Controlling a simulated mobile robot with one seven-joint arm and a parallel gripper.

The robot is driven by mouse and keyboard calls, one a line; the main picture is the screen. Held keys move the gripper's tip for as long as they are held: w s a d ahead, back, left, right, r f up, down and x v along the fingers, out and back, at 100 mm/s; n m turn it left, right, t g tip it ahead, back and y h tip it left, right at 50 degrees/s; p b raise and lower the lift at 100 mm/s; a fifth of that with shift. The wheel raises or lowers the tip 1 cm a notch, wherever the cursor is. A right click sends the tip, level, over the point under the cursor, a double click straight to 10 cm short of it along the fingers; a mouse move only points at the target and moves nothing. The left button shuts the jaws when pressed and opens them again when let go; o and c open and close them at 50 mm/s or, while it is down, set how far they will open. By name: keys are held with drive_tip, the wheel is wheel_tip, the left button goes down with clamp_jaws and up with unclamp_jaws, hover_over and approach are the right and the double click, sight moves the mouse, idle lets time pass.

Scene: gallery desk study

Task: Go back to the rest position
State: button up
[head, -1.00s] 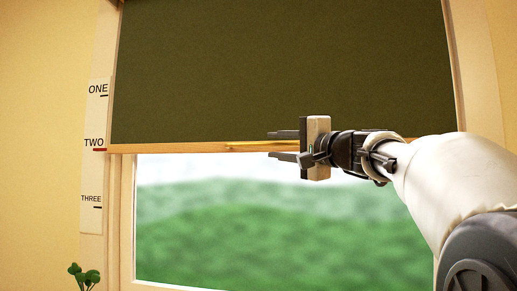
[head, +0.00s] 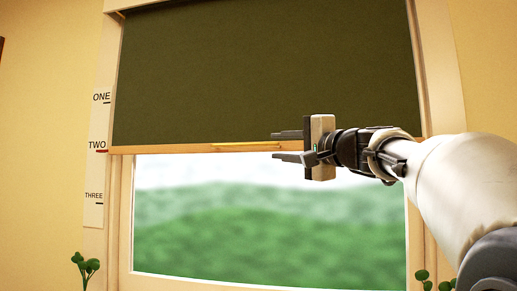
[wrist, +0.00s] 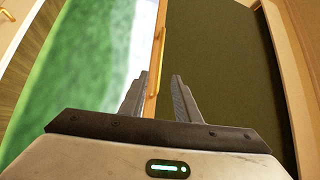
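My gripper (head: 274,146) is open and empty in front of the window, with its two fingers apart and pointing left in the head view. In the wrist view, my gripper (wrist: 160,85) shows nothing between its fingers; the blind's bottom bar (wrist: 153,75) lies beyond them. The dark green blind (head: 260,70) hangs over the upper part of the window. Its wooden bottom bar, with a yellow handle (head: 245,143), is level with the red mark at TWO on the scale (head: 97,150).
The window pane (head: 240,225) below the blind shows a blurred green landscape. Small green plants stand at the lower left (head: 86,264) and lower right (head: 424,280).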

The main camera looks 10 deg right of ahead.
drive_tip(key=shift+s, duration=0.2)
idle(0.5)
drive_tip(key=s+a+f+n+g+h, duration=0.1)
drive_tip(key=s+a+f+n+g, duration=0.2)
drive_tip(key=f, duration=0.5)
drive_tip(key=s+a+f+n+g+h, duration=0.1)
drive_tip(key=s+a+f+g, duration=0.1)
drive_tip(key=s+f, duration=0.45)
drive_tip(key=s+a+f+n+g+h, duration=0.1)
drive_tip(key=s+a+f+n+g, duration=0.15)
drive_tip(key=f, duration=0.75)
drive_tip(key=s+d+f+n+g+h, duration=0.2)
drive_tip(key=s+d+f+h, duration=0.15)
drive_tip(key=s+f, duration=0.7)
drive_tip(key=s+d+f+n+g+h, duration=0.2)
drive_tip(key=s+d+f+h, duration=0.15)
drive_tip(key=s+f, duration=0.65)
wheel_tip(320, 180, up, 23)
drive_tip(key=d+p, duration=0.1)
drive_tip(key=p, duration=2.3)
drive_tip(key=shift+w+d+y, duration=0.15)
drive_tip(key=shift+w+y, duration=0.15)
drive_tip(key=shift+y, duration=0.1)
drive_tip(key=shift+f, duration=0.1)
